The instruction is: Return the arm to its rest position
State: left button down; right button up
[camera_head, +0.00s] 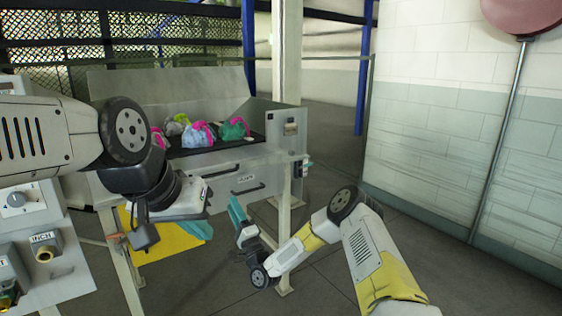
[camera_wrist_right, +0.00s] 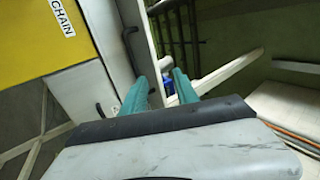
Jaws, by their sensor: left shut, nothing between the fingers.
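My left arm comes in from the left in the head view, with its wrist in front of the metal bin. My left gripper (camera_head: 197,230) has teal fingers, shut and empty, beside a yellow panel below the bin. My right arm reaches up from the lower right. Several sling bags (camera_head: 197,134) in blue, pink and green lie in the bin, away from both grippers.
The metal bin (camera_head: 225,180) stands on legs with handles on its front. A control panel (camera_head: 20,205) with a knob is at the left. A yellow panel (camera_head: 165,243) hangs below the bin. A tiled wall (camera_head: 440,135) is at the right; the floor between is open.

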jog(key=w+d+r+n+g+h, duration=0.2)
jog(key=d+r+n+g+h, duration=0.15)
jog(key=r+n+g, duration=0.65)
jog(key=s+d+r+n+h, duration=0.1)
jog(key=s+d+r+h, duration=0.2)
jog(key=s+d+r, duration=0.35)
jog(key=s+d+r+n+h, duration=0.1)
jog(key=s+d+r+h, duration=0.25)
jog(key=d, duration=0.55)
jog(key=s+d+g, duration=0.1)
jog(key=s+d, duration=0.2)
jog(key=s, duration=0.7)
jog(key=s+d+g+h, duration=0.1)
jog(key=s+d, duration=0.3)
jog(key=s, duration=0.6)
jog(key=s+d+f+g, duration=0.1)
jog(key=s+d, duration=0.3)
jog(key=s, duration=0.6)
jog(key=shift+g+h, duration=0.3)
jog(key=shift+g, duration=0.3)
